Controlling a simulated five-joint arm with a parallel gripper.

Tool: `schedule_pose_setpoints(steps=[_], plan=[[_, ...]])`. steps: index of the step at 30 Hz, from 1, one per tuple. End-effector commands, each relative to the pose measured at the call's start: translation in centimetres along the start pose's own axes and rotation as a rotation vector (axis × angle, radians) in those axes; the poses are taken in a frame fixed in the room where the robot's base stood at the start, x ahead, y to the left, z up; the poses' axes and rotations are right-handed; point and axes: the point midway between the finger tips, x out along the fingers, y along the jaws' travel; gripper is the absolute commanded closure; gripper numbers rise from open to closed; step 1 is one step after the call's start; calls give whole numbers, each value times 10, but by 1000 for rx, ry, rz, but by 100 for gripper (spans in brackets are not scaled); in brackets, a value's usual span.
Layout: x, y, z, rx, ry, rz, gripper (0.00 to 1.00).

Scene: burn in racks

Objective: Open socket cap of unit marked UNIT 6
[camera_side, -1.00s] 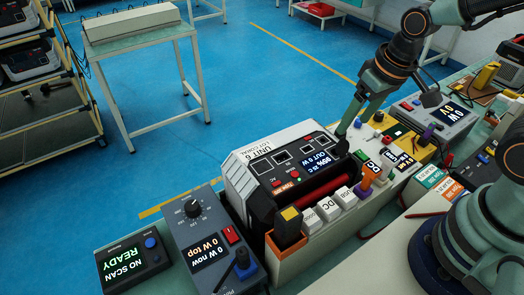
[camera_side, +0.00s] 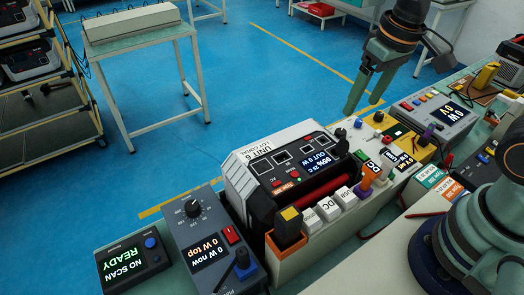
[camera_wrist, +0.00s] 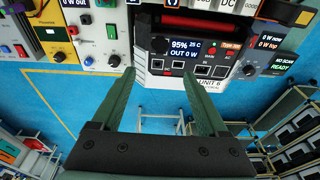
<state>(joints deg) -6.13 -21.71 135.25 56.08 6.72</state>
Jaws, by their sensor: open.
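The unit marked UNIT 6 (camera_side: 242,178) is a white and black box on the bench in the side view. Its screen reads 95% and OUT 0 W, and the unit also shows in the wrist view (camera_wrist: 208,84). A row of square sockets (camera_side: 281,158) lies beside the screen. A dark rounded piece (camera_side: 340,134) sits at the panel's right end; it also shows left of the screen in the wrist view (camera_wrist: 159,45). I cannot tell whether it is the socket cap or how it stands. My gripper (camera_side: 361,106) is open and empty above and beyond that end, fingers apart in the wrist view (camera_wrist: 160,73).
A dial meter (camera_side: 200,235) and a READY scanner box (camera_side: 130,262) stand left of the unit. A holder with labelled plugs (camera_side: 327,208) runs along its near side. A yellow-panelled device (camera_side: 399,131) and a grey supply (camera_side: 432,113) stand to the right.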

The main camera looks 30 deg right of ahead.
Motion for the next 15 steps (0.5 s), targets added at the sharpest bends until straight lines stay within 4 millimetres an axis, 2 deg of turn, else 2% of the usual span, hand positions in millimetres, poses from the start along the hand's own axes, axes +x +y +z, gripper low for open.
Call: schedule_pose_setpoints(steps=[6, 11, 15], plan=[[3, -2, -18, 4, -138, 17, 23], [5, -2, -22, 6, -180, 22, 23], [16, -2, -20, 6, -186, 22, 23]])
